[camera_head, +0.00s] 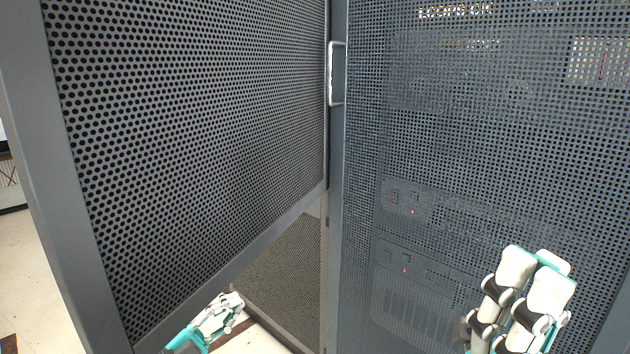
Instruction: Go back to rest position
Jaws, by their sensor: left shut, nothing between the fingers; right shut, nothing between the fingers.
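My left gripper (229,303) shows at the bottom left of centre in the head view. It is shut and empty, low in front of the bottom edge of the open perforated door. My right gripper (536,262) is at the bottom right, shut and empty, pointing up. In the picture it overlaps the lower part of the perforated rack front. Whether either gripper touches a panel cannot be told.
A perforated rack door (190,120) stands at an angle on the left. A closed perforated rack front (480,150) with a metal handle (332,75) fills the right, with equipment behind it. Pale floor (35,270) shows at the far left.

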